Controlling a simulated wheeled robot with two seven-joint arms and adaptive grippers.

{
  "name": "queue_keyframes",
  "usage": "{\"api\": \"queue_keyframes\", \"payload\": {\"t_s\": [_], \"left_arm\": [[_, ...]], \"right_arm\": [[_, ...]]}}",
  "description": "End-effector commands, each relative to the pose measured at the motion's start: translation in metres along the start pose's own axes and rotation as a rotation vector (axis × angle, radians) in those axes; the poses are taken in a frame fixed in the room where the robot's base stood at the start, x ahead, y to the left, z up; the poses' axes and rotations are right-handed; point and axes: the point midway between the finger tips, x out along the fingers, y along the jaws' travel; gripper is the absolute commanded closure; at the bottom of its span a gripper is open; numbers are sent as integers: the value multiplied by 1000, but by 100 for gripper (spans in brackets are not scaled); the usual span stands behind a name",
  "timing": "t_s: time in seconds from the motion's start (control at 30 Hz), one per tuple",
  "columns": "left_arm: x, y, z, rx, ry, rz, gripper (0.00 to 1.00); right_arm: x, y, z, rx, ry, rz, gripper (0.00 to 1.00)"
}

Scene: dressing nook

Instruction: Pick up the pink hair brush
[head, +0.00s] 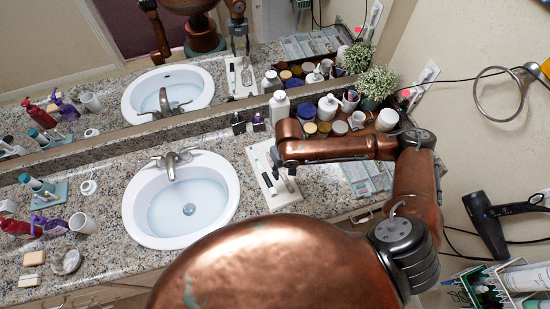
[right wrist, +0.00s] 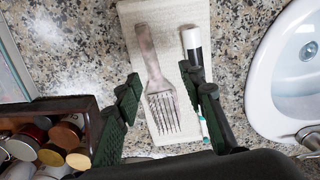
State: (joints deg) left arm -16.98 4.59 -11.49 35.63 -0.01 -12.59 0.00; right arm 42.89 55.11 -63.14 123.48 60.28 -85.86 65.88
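The hair brush (right wrist: 157,82), with a dull pinkish-grey handle and a row of long tines, lies on a pale rectangular tray (right wrist: 133,30). In the head view the tray (head: 280,202) is on the counter right of the sink, and my arm and gripper largely hide what lies on it. My right gripper (head: 282,172) is above this tray. In the right wrist view my right gripper (right wrist: 163,90) is open, one finger on each side of the brush's tined end, with nothing gripped. My left gripper is not directly in view.
A black-and-white tube (right wrist: 192,45) and a toothbrush (right wrist: 204,127) lie beside the brush. The sink (head: 181,200) is to the left. A wooden tray with jars (right wrist: 50,140) and a white bottle (head: 279,107) stand nearby. A mirror (head: 100,85) backs the counter.

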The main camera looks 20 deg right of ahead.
Motion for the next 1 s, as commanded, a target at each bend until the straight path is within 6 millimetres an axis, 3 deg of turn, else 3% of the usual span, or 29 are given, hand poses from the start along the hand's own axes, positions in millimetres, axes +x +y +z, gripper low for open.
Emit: {"api": "queue_keyframes", "payload": {"t_s": [0.1, 0.47, 0.77, 1.0], "left_arm": [[1, 0, 1, 0, -1, 1, 60], [5, 1, 9, -2, -11, 1, 60], [11, 2, 11, -2, -13, 1, 60], [11, 1, 9, -2, -11, 1, 60]], "right_arm": [[1, 9, -1, 26, -11, 20, 63], [32, 11, -3, 26, -11, 20, 63], [73, 16, -6, 27, -11, 19, 63], [75, 16, -6, 26, -10, 20, 63]]}}
